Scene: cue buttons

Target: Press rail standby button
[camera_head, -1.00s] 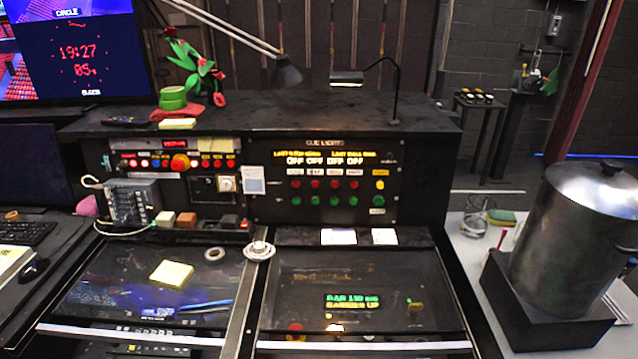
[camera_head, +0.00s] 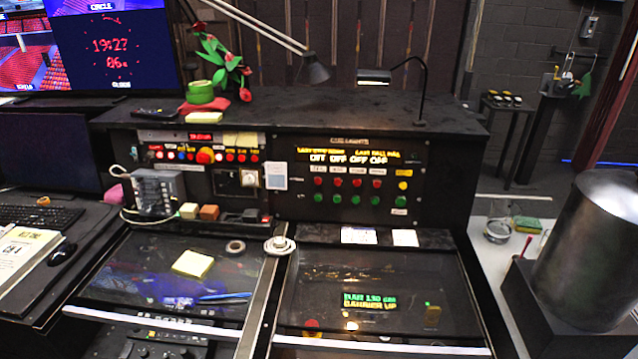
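The cue lights panel (camera_head: 300,212) stands upright at the back of the black desk. It has a row of red buttons (camera_head: 337,181) above a row of green buttons (camera_head: 337,199). A yellow button (camera_head: 402,186) sits at the right end, with a green one below it. Small white labels (camera_head: 357,171) stand above the columns, too small to read, so I cannot tell which button is rail standby. The lit displays above the labels seem to read OFF. Neither of my grippers shows in the head view.
A lamp (camera_head: 421,95) bends over the desk top. A metal pot (camera_head: 590,255) stands at the right. A white tape roll (camera_head: 280,245) lies on the divider before the panel.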

